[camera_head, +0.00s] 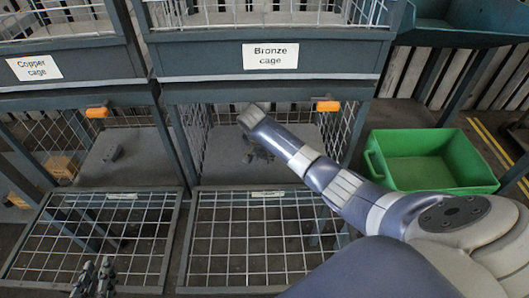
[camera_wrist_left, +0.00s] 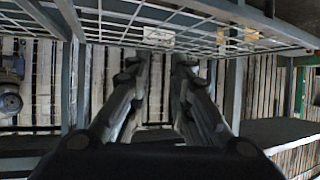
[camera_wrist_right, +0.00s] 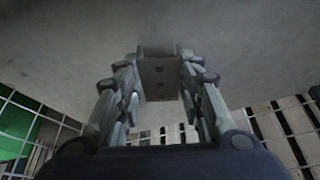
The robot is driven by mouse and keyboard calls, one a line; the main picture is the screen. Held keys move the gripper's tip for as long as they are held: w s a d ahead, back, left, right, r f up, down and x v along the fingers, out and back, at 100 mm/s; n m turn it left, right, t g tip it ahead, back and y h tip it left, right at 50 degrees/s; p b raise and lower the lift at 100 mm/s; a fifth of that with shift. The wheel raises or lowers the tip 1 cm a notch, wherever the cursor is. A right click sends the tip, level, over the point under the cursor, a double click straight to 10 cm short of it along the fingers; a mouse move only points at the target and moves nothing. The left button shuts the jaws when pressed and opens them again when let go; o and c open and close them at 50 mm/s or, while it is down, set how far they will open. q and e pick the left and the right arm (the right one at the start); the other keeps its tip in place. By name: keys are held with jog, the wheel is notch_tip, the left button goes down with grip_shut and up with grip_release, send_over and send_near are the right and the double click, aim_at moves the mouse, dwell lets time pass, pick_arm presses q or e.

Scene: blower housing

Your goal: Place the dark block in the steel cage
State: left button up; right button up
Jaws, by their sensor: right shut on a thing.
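My right arm reaches into the open lower cage (camera_head: 222,160) under the bronze cage. My right gripper (camera_head: 258,152) is inside it, above the grey floor and partly hidden by my arm. In the right wrist view my right gripper (camera_wrist_right: 160,85) is shut on a dark grey-brown block (camera_wrist_right: 160,78) with several dark spots. I cannot tell whether the block touches the cage floor. The label (camera_head: 268,194) on this cage's lowered door is too small to read, so I cannot tell whether it is the steel cage. My left gripper (camera_head: 93,278) is open and empty at lower left; it also shows in the left wrist view (camera_wrist_left: 160,60).
Lowered mesh doors (camera_head: 255,240) lie in front of the lower cages. Above are the copper cage (camera_head: 60,60) and bronze cage (camera_head: 200,62). A green bin (camera_head: 430,160) stands at the right.

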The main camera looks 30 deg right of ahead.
aim_at(265, 153)
jog(key=shift+f, duration=0.1)
jog(key=o, duration=1.2)
jog(key=shift+r, duration=0.2)
jog(key=p+v, duration=0.1)
jog(key=v, duration=0.2)
jog(key=shift+a+r+p, duration=0.1)
jog(key=shift+p, duration=0.2)
pick_arm(q)
jog(key=s+a+f+g+y, duration=0.1)
jog(key=s+a+f+g, duration=0.1)
jog(key=s+f+g, duration=0.2)
jog(key=s+a+f+g+y+p, duration=0.1)
jog(key=s+a+f+g, duration=0.2)
jog(key=s, duration=0.7)
jog(key=shift+f+g+p, duration=0.3)
jog(key=shift+f+g, duration=0.1)
jog(key=shift+g, duration=0.3)
pick_arm(e)
jog(key=v, duration=0.4)
jog(key=shift+s, duration=0.1)
pick_arm(q)
jog(key=shift+s, duration=0.1)
